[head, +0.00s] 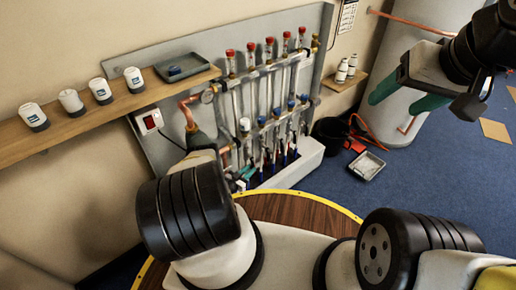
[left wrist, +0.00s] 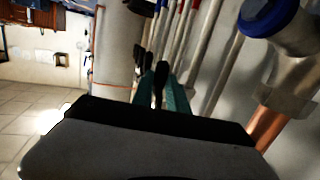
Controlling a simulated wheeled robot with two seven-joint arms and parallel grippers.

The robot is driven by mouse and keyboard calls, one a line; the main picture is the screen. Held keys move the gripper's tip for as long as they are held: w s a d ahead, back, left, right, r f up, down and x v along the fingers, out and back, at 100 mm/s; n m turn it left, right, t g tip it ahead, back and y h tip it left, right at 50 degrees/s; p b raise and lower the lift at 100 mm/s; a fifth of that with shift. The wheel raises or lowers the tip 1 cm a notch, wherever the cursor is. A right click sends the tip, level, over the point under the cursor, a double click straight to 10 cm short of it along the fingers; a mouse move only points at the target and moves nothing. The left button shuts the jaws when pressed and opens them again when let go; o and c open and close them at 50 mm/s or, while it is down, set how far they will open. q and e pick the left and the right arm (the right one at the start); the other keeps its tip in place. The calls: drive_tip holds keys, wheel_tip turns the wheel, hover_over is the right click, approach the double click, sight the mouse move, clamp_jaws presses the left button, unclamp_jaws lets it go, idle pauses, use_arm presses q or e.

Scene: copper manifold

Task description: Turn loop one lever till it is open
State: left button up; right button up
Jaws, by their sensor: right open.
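The copper manifold (head: 262,122) is on a grey backboard, with red-capped upright tubes above and a lower row of valves with blue and white caps. My left gripper (head: 245,177) is low at the manifold's left end, partly hidden by its own arm. In the left wrist view, its teal fingers (left wrist: 161,95) point at a row of dark levers. The nearest black lever (left wrist: 160,82) shows between the fingers; whether they grip it is unclear. I cannot read which loop it belongs to or its exact angle. My right gripper (head: 407,98) is open and empty, far right of the manifold.
A wooden shelf (head: 70,130) with several white actuators and a dark tray (head: 181,67) is on the left. A white tank (head: 408,45) stands at the right. A black bucket (head: 331,132) and grey tray (head: 367,166) are on the blue floor.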

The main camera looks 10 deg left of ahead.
use_arm(q)
drive_tip(key=o, duration=0.4)
drive_tip(key=shift+c, duration=0.2)
drive_tip(key=v, duration=0.7)
drive_tip(key=shift+s+a, duration=0.15)
drive_tip(key=shift+s, duration=0.2)
